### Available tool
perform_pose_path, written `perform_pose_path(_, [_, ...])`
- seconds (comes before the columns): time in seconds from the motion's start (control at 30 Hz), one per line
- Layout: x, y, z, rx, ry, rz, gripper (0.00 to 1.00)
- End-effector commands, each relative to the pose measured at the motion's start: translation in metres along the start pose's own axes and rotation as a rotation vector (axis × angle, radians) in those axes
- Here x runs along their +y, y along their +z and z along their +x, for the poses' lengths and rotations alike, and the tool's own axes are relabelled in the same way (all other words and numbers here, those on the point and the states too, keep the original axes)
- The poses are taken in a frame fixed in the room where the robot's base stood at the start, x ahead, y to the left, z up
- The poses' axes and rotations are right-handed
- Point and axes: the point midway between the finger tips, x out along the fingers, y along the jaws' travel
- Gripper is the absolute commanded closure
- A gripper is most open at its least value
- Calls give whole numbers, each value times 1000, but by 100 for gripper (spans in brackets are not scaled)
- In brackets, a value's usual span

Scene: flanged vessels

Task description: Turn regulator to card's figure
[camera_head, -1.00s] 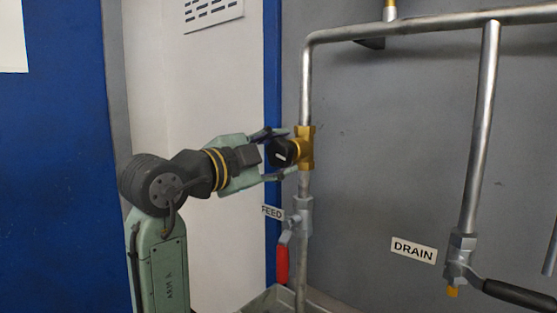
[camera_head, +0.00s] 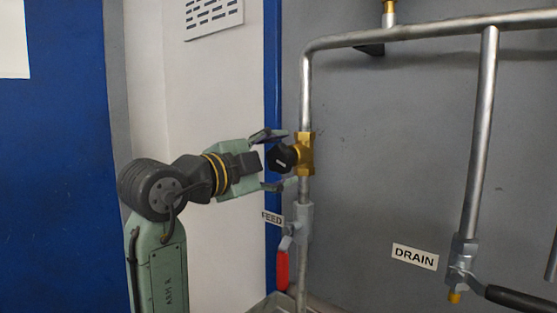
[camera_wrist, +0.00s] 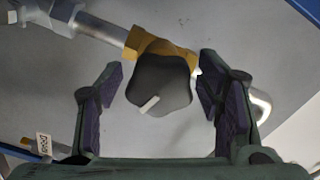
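The regulator is a black lobed knob (camera_head: 281,158) on a brass body (camera_head: 305,154), set in the vertical steel pipe. In the wrist view the knob (camera_wrist: 158,84) has a white pointer mark at its lower left, and the brass body (camera_wrist: 160,45) shows behind it. My gripper (camera_head: 274,162) is at the left of the knob. Its fingers are spread to either side of the knob, with visible gaps in the wrist view (camera_wrist: 160,92). It is open and holds nothing. No card with a readable figure shows; a blank-looking pale sheet (camera_head: 14,40) is at the upper left.
A DRAIN label (camera_head: 415,256) and a black-handled valve (camera_head: 462,262) are at the right. A steel pipe (camera_head: 430,26) runs across the top. A blue post (camera_head: 273,80) stands behind my gripper.

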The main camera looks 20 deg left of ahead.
Motion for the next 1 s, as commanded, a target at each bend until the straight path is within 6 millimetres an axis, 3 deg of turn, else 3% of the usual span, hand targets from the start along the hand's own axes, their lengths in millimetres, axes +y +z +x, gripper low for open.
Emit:
perform_pose_path(0.33, [0,0,-1,0,-1,-1,34])
perform_pose_path(0.47, [-1,0,-11,-1,-3,-1,34])
perform_pose_path(0.8, [-1,1,-80,-2,-4,0,34])
perform_pose_path(1.0, [0,0,-110,-2,-2,0,34])
